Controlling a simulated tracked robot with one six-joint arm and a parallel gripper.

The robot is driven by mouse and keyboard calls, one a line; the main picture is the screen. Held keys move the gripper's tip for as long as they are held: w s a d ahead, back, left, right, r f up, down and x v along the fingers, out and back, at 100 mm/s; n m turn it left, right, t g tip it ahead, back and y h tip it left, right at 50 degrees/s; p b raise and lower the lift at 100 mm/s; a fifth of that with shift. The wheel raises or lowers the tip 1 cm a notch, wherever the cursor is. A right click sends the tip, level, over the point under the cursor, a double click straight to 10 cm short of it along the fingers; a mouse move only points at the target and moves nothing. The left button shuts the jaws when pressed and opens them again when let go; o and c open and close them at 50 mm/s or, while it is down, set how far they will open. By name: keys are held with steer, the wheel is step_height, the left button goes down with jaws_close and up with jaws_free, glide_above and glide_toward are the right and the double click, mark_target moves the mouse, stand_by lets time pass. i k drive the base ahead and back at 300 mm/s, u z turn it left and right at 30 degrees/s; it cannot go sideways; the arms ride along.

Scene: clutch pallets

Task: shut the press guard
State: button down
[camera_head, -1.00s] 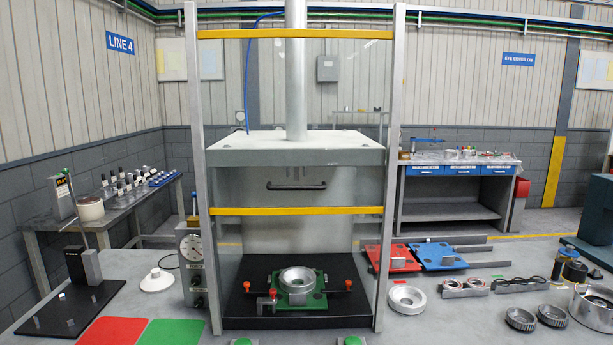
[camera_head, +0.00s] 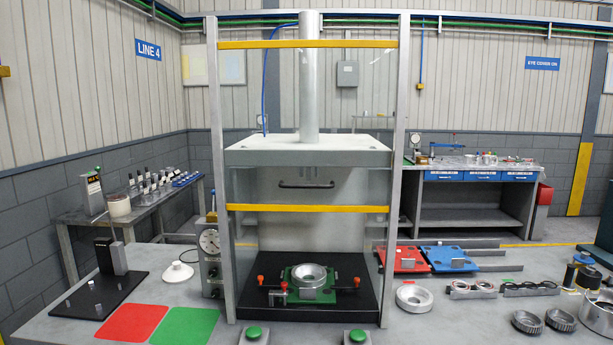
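The press stands in the middle of the view, with two grey posts. Its guard is a clear panel with a yellow bar (camera_head: 308,208) along its lower edge and another yellow bar (camera_head: 307,44) at the top. A dark handle (camera_head: 306,184) shows just above the lower bar. The guard is up, with an open gap between the lower bar and the black press bed (camera_head: 350,312). On the bed, a metal ring (camera_head: 309,274) sits on a green fixture (camera_head: 322,296) with red-knobbed clamps. My gripper is not in view.
Two green buttons (camera_head: 254,333) (camera_head: 357,336) stand in front of the press. Left are a gauge box (camera_head: 209,265), red mat (camera_head: 131,321) and green mat (camera_head: 185,327). Right are red (camera_head: 410,260) and blue (camera_head: 449,258) pallets, a loose ring (camera_head: 414,297) and gears.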

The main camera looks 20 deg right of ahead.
mark_target(346, 43)
steer(key=u, duration=0.35)
steer(key=i, duration=1)
steer(key=u, duration=0.05)
